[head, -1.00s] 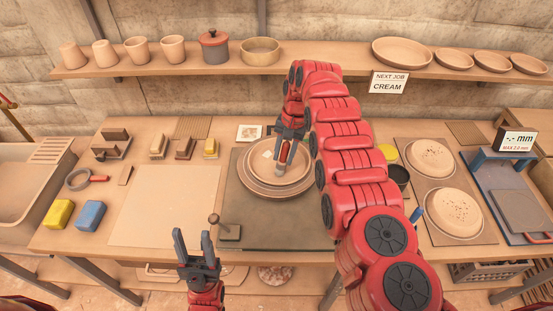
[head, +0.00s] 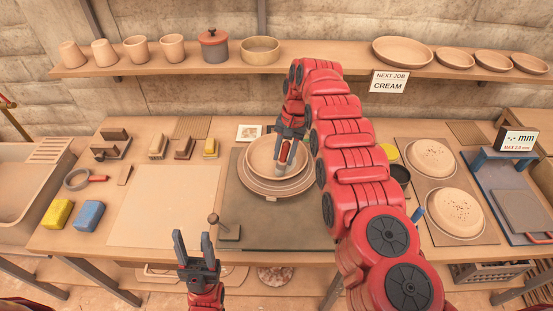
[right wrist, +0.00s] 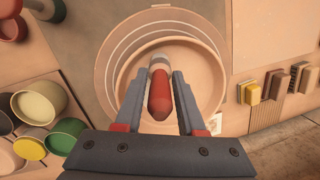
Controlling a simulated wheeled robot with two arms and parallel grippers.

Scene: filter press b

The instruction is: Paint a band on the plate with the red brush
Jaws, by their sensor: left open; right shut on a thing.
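A round, pale clay plate (head: 262,150) with a raised rim sits on a wider ringed wheel (head: 250,183) in the middle of the bench. My right gripper (head: 287,147) is over the plate, shut on the red brush (head: 284,157), whose tip points down to the plate's near part. In the right wrist view, the red brush handle (right wrist: 159,95) lies between the fingers, with its pale end over the plate (right wrist: 205,90). I cannot tell whether the tip touches. No painted band is visible. My left gripper (head: 194,247) is open and empty at the bench's front edge.
A small post on a block (head: 229,231) stands at the wheel's near left. A bare board (head: 165,205) lies left. Open pots (right wrist: 40,105) stand beside the wheel. Two speckled plates (head: 455,212) and a gauge reading "MAX 2.0 mm" (head: 516,138) are right.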

